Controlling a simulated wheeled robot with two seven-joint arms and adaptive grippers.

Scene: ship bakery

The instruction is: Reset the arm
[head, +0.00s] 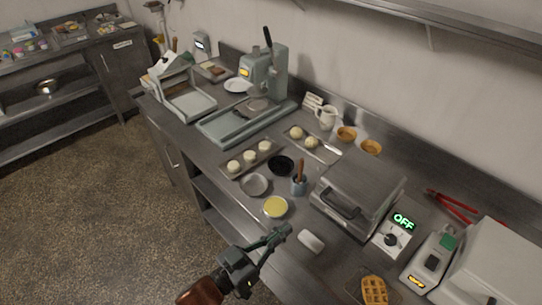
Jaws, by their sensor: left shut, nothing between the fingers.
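My left gripper (282,230) comes in at the bottom centre of the head view, over the front edge of the steel counter. It is shut and empty, its fingertips pointing up and right. My right gripper does not show.
A waffle iron (357,187) and a control box reading OFF (395,234) stand to the right. A waffle (374,290) lies at the front right. Dough trays, bowls and a press (264,75) fill the counter's left. The floor at left is clear.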

